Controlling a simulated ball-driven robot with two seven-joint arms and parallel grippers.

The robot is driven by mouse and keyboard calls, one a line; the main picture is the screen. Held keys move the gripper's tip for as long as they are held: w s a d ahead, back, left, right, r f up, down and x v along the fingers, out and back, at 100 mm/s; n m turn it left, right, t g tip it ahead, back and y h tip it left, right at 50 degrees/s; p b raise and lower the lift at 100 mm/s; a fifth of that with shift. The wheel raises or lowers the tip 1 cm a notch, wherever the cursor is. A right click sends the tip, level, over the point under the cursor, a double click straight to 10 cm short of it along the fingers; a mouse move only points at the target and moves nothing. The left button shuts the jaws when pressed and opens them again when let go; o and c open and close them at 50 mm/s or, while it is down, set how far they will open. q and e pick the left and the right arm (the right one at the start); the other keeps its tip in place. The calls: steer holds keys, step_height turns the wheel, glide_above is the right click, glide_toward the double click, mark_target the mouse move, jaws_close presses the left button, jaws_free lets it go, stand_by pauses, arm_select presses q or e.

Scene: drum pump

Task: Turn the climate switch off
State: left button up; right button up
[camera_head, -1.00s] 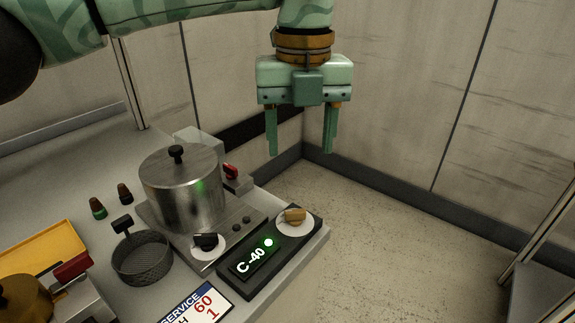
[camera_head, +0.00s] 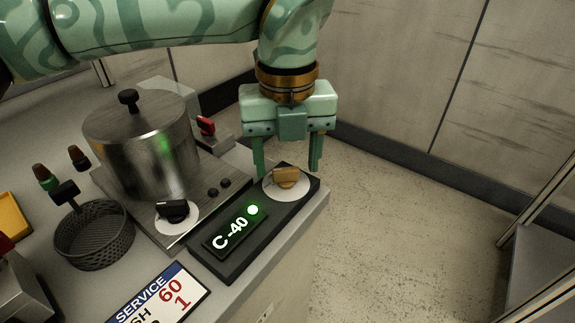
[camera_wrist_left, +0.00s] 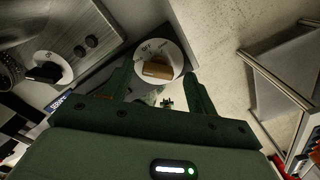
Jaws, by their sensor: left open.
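The climate switch (camera_head: 286,178) is a tan knob on a white round dial at the far end of a black panel (camera_head: 228,258). My left gripper (camera_head: 288,172) is open and empty, fingers pointing down, above and just behind the knob. In the left wrist view the knob (camera_wrist_left: 157,69) lies beyond and between the two open fingertips (camera_wrist_left: 158,82), with no clear contact. My right gripper is not in view.
A steel pot (camera_head: 140,145) with a lid stands on a hotplate with a black knob (camera_head: 173,211), left of the panel. A mesh basket (camera_head: 93,235) and a red switch (camera_head: 206,126) are nearby. Open floor (camera_head: 400,220) lies right of the counter edge.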

arm_select(q)
steer(key=shift+s+a+f, duration=0.1)
steer(key=shift+f, duration=0.35)
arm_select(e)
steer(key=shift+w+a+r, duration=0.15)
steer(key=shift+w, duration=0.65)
arm_select(q)
steer(key=c, duration=1)
steer(key=shift+s+r+m+p, duration=0.1)
steer(key=shift+r+m+p, duration=0.15)
steer(key=shift+m+p, duration=0.25)
steer(key=shift+p, duration=0.45)
steer(key=m+p, duration=0.3)
steer(key=p, duration=0.1)
steer(key=shift+r, duration=0.2)
steer(key=m+p, duration=0.2)
steer(key=shift+f+m, duration=0.15)
steer(key=shift+m, duration=0.15)
steer(key=shift+f+m+p, duration=0.2)
steer(key=shift+m+p, duration=0.85)
steer(key=shift+m, duration=0.05)
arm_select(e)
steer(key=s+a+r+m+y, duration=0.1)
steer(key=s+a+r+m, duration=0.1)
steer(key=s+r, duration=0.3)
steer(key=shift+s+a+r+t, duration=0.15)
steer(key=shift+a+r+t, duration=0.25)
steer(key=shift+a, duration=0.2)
